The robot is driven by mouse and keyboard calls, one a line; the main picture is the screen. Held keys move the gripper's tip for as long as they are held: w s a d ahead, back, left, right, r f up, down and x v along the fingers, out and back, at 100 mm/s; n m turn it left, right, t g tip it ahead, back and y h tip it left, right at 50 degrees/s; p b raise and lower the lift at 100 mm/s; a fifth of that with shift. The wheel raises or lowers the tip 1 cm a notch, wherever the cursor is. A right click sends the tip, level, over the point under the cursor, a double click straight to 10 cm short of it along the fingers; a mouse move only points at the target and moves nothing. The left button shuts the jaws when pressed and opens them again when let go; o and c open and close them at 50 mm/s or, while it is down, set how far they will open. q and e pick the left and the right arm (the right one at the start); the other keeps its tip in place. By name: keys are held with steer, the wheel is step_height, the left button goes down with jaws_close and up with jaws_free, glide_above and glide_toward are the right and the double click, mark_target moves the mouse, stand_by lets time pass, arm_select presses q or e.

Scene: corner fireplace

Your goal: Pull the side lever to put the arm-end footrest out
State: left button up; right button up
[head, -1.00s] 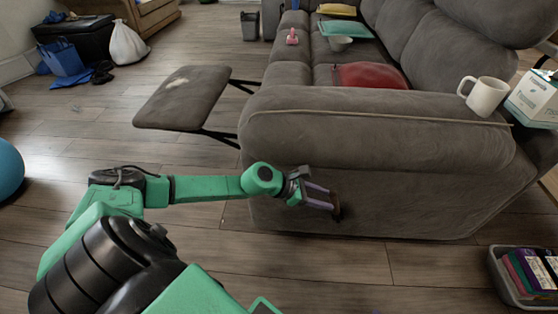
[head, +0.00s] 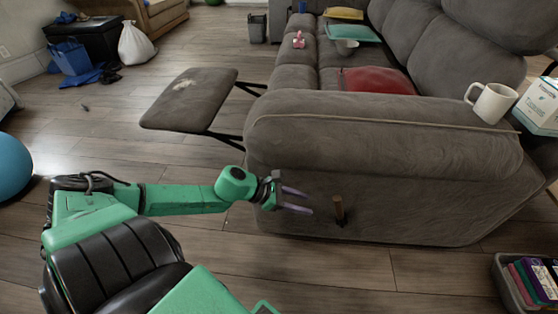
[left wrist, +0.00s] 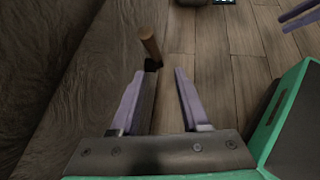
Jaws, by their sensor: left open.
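The grey sofa (head: 380,135) stands with its arm side facing me. The brown side lever (head: 339,209) stands out upright low on that side, and it also shows beyond my fingertips in the left wrist view (left wrist: 151,46). The grey footrest (head: 190,98) at this arm end is out to the left of the sofa on dark metal links. My left gripper (head: 310,202) is open and empty, just left of the lever and apart from it. Its purple fingers show in the left wrist view (left wrist: 160,73). Purple fingers, apparently of my right gripper (left wrist: 287,24), show partly at that view's upper right.
A bin of books (head: 508,285) is on the floor at lower right. A blue ball (head: 12,168) is at far left.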

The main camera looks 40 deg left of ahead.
arm_select(q)
steer(key=s+a+p, duration=0.4)
steer(key=shift+s+a+p, duration=0.2)
steer(key=shift+a+p, duration=0.15)
stand_by(0.5)
